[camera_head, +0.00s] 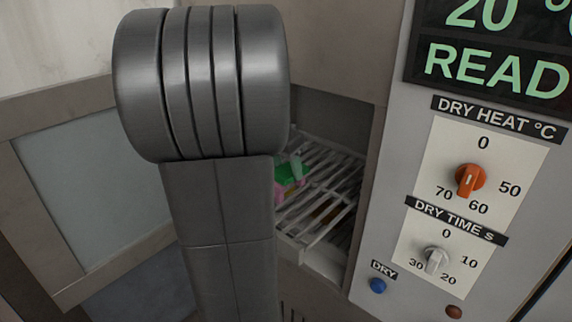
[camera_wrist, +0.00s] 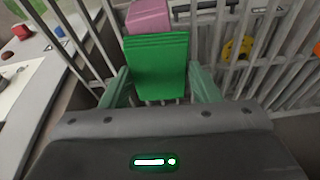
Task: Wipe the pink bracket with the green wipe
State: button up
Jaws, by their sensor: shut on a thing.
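The green wipe (camera_wrist: 156,68) is a folded green block between the two fingers of my gripper (camera_wrist: 160,90) in the wrist view. My gripper is shut on it. The pink bracket (camera_wrist: 149,16) lies just beyond the wipe, at the top of the wrist view, with its lower part hidden by the wipe. I cannot tell whether the two touch. In the head view the wipe (camera_head: 291,173) and a sliver of the bracket (camera_head: 279,192) show beside my arm, over a wire rack. My arm hides most of the gripper there.
The wire rack (camera_head: 322,221) sits inside an open cabinet chamber. In the wrist view a yellow part (camera_wrist: 238,47) and orange parts (camera_wrist: 300,86) lie to the right. The control panel (camera_head: 480,170) with knobs stands right of the opening. An open door (camera_head: 85,190) is at left.

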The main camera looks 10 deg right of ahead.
jog(key=shift+w+d+f+p, duration=0.15)
jog(key=shift+w+d+p, duration=0.35)
jog(key=shift+w+d, duration=0.95)
jog(key=shift+s+d, duration=0.1)
notch_tip(320, 180, up, 8)
jog(key=p, duration=0.6)
